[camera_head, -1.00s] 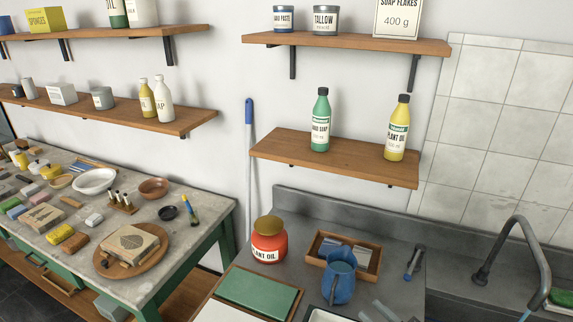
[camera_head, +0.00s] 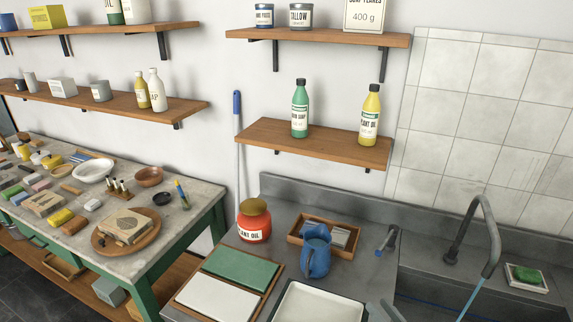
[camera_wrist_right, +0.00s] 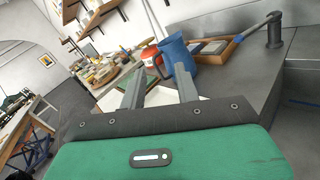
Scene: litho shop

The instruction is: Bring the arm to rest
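In the head view the jug (camera_head: 316,257) stands in front of a wooden box (camera_head: 348,253), apart from my fingers. My left gripper is in neither view.
A board with a green and a white slab (camera_head: 217,299) lies on the counter (camera_head: 290,215). A tap (camera_head: 489,235) rises at the right by a soap dish (camera_head: 527,279). Shelves (camera_head: 316,147) hang above. A crowded worktable (camera_head: 165,215) stands left.

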